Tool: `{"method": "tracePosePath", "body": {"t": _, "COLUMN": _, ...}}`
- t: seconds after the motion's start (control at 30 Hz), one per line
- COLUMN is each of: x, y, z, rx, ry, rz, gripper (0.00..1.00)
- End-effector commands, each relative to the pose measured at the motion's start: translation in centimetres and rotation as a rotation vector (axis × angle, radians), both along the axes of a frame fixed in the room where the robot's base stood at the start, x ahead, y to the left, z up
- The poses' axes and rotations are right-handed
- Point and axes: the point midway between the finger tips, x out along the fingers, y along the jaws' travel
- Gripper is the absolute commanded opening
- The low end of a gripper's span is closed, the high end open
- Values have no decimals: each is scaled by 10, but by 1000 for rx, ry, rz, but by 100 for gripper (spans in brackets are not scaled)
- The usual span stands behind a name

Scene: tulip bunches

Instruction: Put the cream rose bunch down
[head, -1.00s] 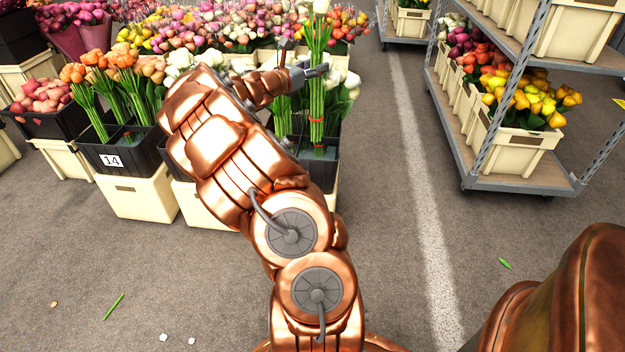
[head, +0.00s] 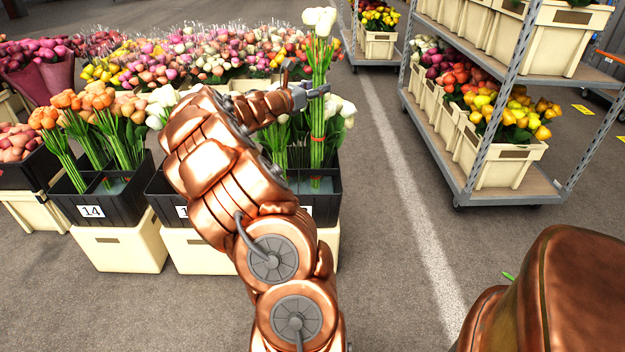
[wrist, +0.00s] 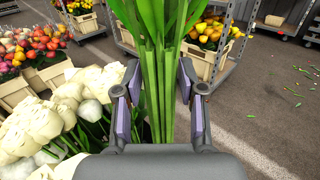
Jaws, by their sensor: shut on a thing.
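My gripper (head: 313,92) is shut on the stems of the cream rose bunch (head: 318,68). The bunch is upright, with pale cream heads at the top and a red band low on its green stems. Its lower end is over or inside the right part of a black crate (head: 325,205); I cannot tell whether it touches the bottom. In the wrist view, the stems of the bunch (wrist: 158,95) stand between the two fingers of my gripper (wrist: 157,100), and its heads are out of frame. My arm hides much of the crate.
White flowers (wrist: 40,125) stand close beside the held stems. A black crate of orange tulips (head: 105,205) is at the left, on a cream box (head: 118,248). A trolley (head: 510,190) with yellow flowers stands at the right. The floor between is clear.

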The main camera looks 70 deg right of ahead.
Motion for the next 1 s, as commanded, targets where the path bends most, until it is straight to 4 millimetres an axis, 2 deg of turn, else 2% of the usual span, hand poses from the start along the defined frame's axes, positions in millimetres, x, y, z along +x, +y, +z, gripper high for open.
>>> {"method": "tracePosePath", "body": {"t": 0.03, "x": 1, "y": 0, "z": -16, "rx": 1, "ry": 3, "rz": 1, "gripper": 0}}
{"method": "tracePosePath", "body": {"t": 0.1, "x": 2, "y": 1, "z": -32, "rx": 2, "ry": 2, "rz": 2, "gripper": 0}}
{"method": "tracePosePath", "body": {"t": 0.7, "x": 0, "y": 0, "z": -162, "rx": 3, "ry": 2, "rz": 1, "gripper": 0}}
{"method": "tracePosePath", "body": {"t": 0.83, "x": 0, "y": 0, "z": -187, "rx": 2, "ry": 0, "rz": 0, "gripper": 0}}
{"method": "tracePosePath", "body": {"t": 1.0, "x": 0, "y": 0, "z": -205, "rx": 1, "ry": 0, "rz": 0, "gripper": 0}}
